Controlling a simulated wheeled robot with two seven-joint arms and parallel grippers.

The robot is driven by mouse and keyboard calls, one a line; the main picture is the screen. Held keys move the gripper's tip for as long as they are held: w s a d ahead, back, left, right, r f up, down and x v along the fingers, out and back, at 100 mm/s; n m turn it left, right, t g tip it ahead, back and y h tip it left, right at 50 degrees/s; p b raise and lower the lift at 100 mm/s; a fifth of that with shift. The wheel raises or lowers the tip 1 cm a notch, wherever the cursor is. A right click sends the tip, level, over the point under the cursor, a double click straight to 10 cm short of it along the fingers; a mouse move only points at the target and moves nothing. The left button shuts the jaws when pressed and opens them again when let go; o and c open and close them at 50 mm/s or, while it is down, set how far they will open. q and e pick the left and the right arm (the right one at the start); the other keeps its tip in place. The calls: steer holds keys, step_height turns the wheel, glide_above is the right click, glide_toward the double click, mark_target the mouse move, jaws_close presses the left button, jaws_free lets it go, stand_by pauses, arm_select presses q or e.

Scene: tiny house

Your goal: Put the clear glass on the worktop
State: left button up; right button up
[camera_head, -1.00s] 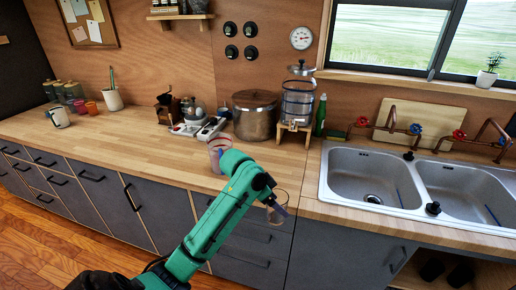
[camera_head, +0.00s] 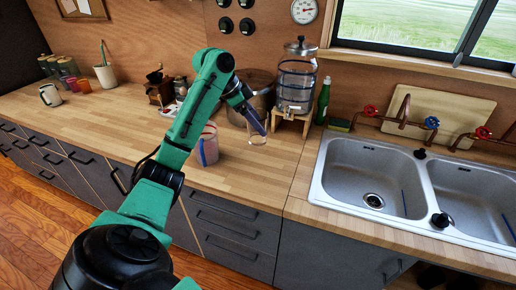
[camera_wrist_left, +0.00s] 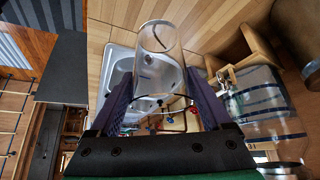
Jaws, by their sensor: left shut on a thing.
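My left gripper (camera_head: 254,122) is shut on the clear glass (camera_head: 257,138), which hangs roughly upright at its tip. In the head view the glass shows over the wooden worktop (camera_head: 255,178), in front of the steel pot and the dispenser stand. I cannot tell whether its base touches the wood. In the left wrist view the glass (camera_wrist_left: 160,45) sits between the two fingers of the left gripper (camera_wrist_left: 164,100), and it looks empty. My right gripper is not in view.
Behind are a steel pot (camera_head: 238,110) and a glass dispenser (camera_head: 297,80) on a wooden stand. The double sink (camera_head: 375,180) is at right.

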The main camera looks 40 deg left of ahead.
arm_select(q)
steer(key=f, duration=0.1)
steer(key=s+f, duration=0.1)
steer(key=f, duration=0.4)
steer(key=f+p, duration=0.1)
steer(key=f, duration=0.3)
steer(key=w+f+p, duration=0.1)
steer(key=f, duration=0.2)
steer(key=shift+f, duration=0.4)
steer(key=shift+a+f, duration=0.15)
steer(key=o, duration=1.4)
steer(key=shift+w+f, duration=0.15)
steer(key=shift+w, duration=0.05)
steer(key=shift+c, duration=0.2)
steer(key=b+v, duration=0.2)
steer(key=v, duration=1)
